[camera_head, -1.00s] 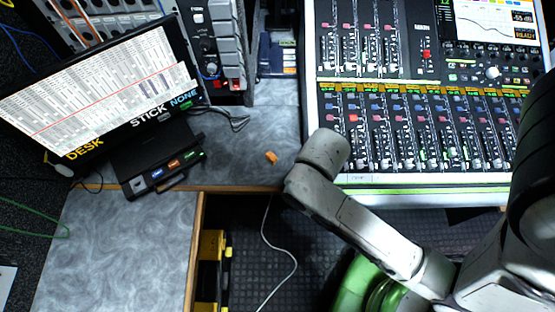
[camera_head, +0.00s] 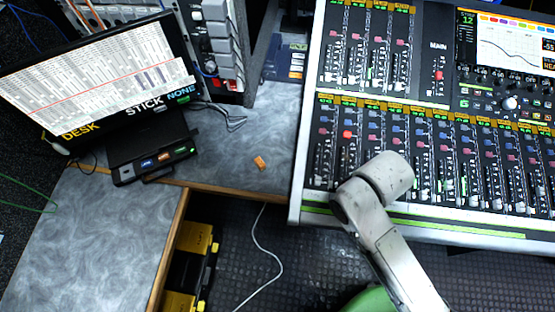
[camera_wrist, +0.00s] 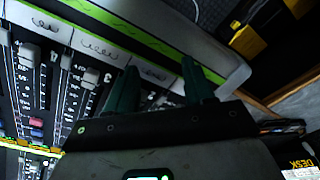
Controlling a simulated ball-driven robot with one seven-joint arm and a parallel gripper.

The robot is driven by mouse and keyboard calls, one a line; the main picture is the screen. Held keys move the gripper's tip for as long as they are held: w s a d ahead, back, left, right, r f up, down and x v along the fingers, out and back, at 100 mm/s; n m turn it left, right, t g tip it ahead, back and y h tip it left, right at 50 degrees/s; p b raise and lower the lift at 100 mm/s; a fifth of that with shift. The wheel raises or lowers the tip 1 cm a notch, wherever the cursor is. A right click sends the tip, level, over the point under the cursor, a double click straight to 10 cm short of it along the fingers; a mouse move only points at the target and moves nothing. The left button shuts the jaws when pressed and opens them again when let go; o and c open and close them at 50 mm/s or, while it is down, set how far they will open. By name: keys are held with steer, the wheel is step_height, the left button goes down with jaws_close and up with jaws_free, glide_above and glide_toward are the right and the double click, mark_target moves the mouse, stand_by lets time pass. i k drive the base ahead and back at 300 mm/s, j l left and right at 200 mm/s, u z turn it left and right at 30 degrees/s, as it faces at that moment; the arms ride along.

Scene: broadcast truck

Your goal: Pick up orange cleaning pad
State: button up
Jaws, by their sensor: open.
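The orange cleaning pad (camera_head: 260,162) is a small block lying on the grey desk top (camera_head: 230,150), left of the mixing console, in the head view. It does not show in the wrist view. In the head view my arm reaches over the console's front edge, and the gripper's fingers are hidden there. In the wrist view my gripper (camera_wrist: 160,85) shows two dark green fingers apart with nothing between them, over the console's front edge. My gripper is to the right of the pad and apart from it.
The mixing console (camera_head: 430,220) fills the right side. A monitor (camera_head: 100,85) stands at the left, with a black box (camera_head: 150,160) below it. A cable (camera_head: 225,115) lies behind the pad. A yellow and black case (camera_head: 190,265) is under the desk. Desk around the pad is clear.

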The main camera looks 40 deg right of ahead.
mark_target(259, 163)
steer(key=k+u, duration=0.15)
steer(key=u, duration=0.2)
steer(key=k+u, duration=0.1)
steer(key=u, duration=0.3)
steer(key=k+j+u, duration=0.1)
steer(key=u, duration=0.75)
steer(key=l+u, duration=0.1)
steer(key=u, duration=0.9)
steer(key=l+u, duration=0.15)
steer(key=u, duration=0.85)
steer(key=l+u, duration=0.1)
steer(key=u, duration=0.9)
steer(key=k+l+u, duration=0.15)
steer(key=u, duration=0.2)
steer(key=k+z, duration=0.1)
steer(key=z, duration=0.2)
steer(key=k+l+z, duration=0.1)
steer(key=z, duration=0.65)
steer(key=k+l+z, duration=0.1)
steer(key=z, duration=0.85)
steer(key=l+z, duration=0.15)
steer(key=z, duration=0.3)
steer(key=l+z, duration=0.1)
steer(key=z, duration=0.35)
steer(key=l+z, duration=0.1)
steer(key=z, duration=0.4)
steer(key=l+z, duration=0.1)
steer(key=z, duration=0.35)
